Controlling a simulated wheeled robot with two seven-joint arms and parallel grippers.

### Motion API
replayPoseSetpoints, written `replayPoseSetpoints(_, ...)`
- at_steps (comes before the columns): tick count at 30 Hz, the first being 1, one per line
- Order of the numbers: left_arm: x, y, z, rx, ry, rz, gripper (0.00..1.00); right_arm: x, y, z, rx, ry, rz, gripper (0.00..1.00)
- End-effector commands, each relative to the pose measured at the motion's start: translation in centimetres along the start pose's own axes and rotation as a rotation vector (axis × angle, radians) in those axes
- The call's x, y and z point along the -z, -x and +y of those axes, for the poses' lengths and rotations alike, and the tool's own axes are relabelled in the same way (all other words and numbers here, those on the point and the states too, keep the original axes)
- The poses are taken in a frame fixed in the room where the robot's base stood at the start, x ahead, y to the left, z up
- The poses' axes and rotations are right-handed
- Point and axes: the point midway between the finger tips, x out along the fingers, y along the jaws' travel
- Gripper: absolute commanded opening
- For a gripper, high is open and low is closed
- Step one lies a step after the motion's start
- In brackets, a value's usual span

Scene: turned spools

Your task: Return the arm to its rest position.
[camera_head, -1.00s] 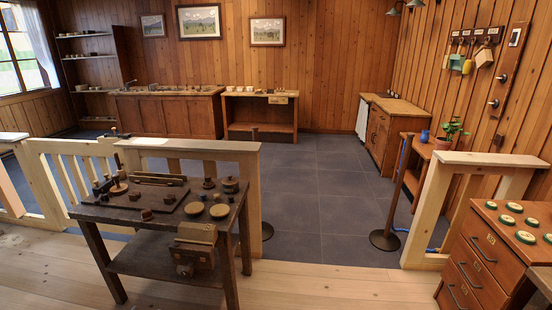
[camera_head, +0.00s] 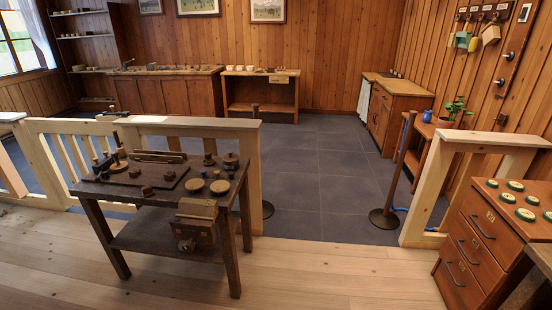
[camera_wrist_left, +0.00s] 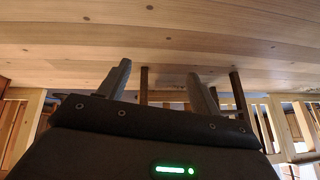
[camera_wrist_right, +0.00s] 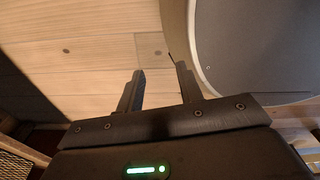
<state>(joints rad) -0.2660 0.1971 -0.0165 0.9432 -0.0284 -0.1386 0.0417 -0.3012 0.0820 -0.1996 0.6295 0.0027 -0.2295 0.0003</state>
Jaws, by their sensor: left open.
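My left gripper (camera_wrist_left: 158,72) shows in the left wrist view with its two fingers apart and nothing between them. Wooden floor boards and dark table legs show beyond it. My right gripper (camera_wrist_right: 160,70) shows in the right wrist view, its fingers apart and empty, with plank floor and a large dark rounded body behind. Neither gripper is in the head view. There, a dark workbench (camera_head: 140,196) carries several turned wooden pieces, among them a spool (camera_head: 231,161) and pale round discs (camera_head: 220,187).
A wooden railing (camera_head: 190,124) stands behind the workbench. A drawer cabinet (camera_head: 478,245) with several green-and-white discs on top is at the right. Posts with round dark bases flank a gap onto grey tiles (camera_head: 318,180). The plank floor (camera_head: 330,275) in front is clear.

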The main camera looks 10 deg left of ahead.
Motion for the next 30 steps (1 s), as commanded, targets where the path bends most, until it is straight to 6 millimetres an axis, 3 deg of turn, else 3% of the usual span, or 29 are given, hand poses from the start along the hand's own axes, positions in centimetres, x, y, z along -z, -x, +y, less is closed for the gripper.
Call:
replayPoseSetpoints(1, -4.1, -0.6, 1.9, -0.020, -0.022, -0.085, 0.64, -0.1, -0.9, 0.1, -0.002, 0.001, 0.000, 0.36)
replayPoseSetpoints(3, -8.8, -0.5, 4.2, -0.045, -0.052, -0.187, 0.64, -0.1, -1.4, 0.4, -0.005, 0.002, 0.001, 0.36)
replayPoseSetpoints(6, -14.5, 0.1, 7.1, -0.081, -0.091, -0.308, 0.64, -0.2, -2.2, 1.1, -0.013, 0.005, 0.001, 0.36)
replayPoseSetpoints(10, -19.4, 1.0, 9.9, -0.119, -0.119, -0.402, 0.64, -0.2, -3.0, 1.7, -0.021, 0.008, 0.003, 0.36)
replayPoseSetpoints(15, -21.5, 1.3, 12.2, -0.153, -0.132, -0.428, 0.64, -0.2, -3.8, 1.7, -0.021, 0.008, 0.005, 0.36)
replayPoseSetpoints(30, -21.5, 1.4, 12.2, -0.154, -0.129, -0.429, 0.64, -0.1, -3.7, 1.4, -0.017, 0.007, 0.006, 0.36)
